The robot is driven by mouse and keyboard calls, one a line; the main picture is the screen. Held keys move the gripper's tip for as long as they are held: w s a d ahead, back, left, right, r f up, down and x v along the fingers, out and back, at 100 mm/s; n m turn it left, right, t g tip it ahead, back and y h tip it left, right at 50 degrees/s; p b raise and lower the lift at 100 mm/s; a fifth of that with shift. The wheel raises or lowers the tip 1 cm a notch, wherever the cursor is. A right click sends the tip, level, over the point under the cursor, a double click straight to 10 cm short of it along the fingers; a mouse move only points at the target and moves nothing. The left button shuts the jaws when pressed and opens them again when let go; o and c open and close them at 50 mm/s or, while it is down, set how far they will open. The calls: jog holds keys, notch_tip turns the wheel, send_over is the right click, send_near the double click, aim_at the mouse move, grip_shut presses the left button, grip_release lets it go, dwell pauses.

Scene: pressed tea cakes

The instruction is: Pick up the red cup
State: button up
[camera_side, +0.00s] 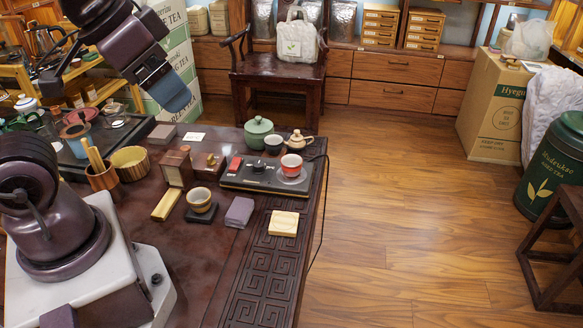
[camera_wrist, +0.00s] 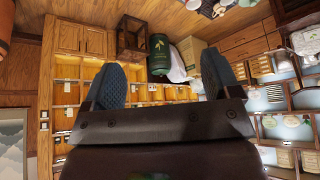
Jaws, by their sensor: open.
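The red cup (camera_side: 291,167) stands upright on a saucer (camera_side: 292,180) at the right end of a dark tea tray (camera_side: 240,187) in the side view. It does not show in the wrist view. My gripper (camera_side: 176,102) is raised above the table's far left part, well to the left of the cup and higher than it. In the wrist view my gripper (camera_wrist: 160,60) has its two blue fingers spread wide with nothing between them.
A green teapot (camera_side: 258,134), a small dark cup (camera_side: 273,144) and a beige teapot (camera_side: 299,139) stand behind the red cup. A yellowish cup (camera_side: 199,199), a purple block (camera_side: 239,212) and a pale wooden block (camera_side: 283,223) lie nearer. The table's front (camera_side: 190,260) is bare.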

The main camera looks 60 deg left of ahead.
jog(key=m+g, duration=0.6)
jog(key=m, duration=1.6)
send_over(291, 164)
jog(key=s+d, duration=0.1)
notch_tip(291, 164, down, 18)
jog(key=shift+m, duration=0.3)
notch_tip(291, 164, down, 8)
jog(key=shift+s+d+f, duration=0.1)
jog(key=shift+d, duration=0.05)
jog(key=f, duration=0.5)
jog(key=shift+d, duration=0.2)
jog(key=c, duration=1)
